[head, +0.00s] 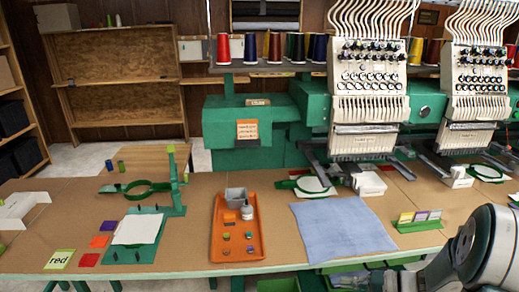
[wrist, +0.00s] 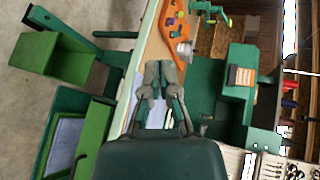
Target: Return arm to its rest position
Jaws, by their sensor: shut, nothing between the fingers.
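My gripper (wrist: 160,66) shows in the wrist view with its two grey fingers side by side, shut and empty. Behind it in that view are the table's edge and part of the light blue cloth (wrist: 157,116). In the head view my arm (head: 484,250) is folded low at the right front corner, in front of the table edge. The gripper end lies near the bottom edge there and is mostly cut off.
The brown table (head: 275,187) carries an orange tray (head: 222,241), the blue cloth (head: 342,230) and a green card holder (head: 420,225). Embroidery machines (head: 368,95) stand behind. Green bins (wrist: 66,57) hang below the table front. Open floor shows left in the wrist view.

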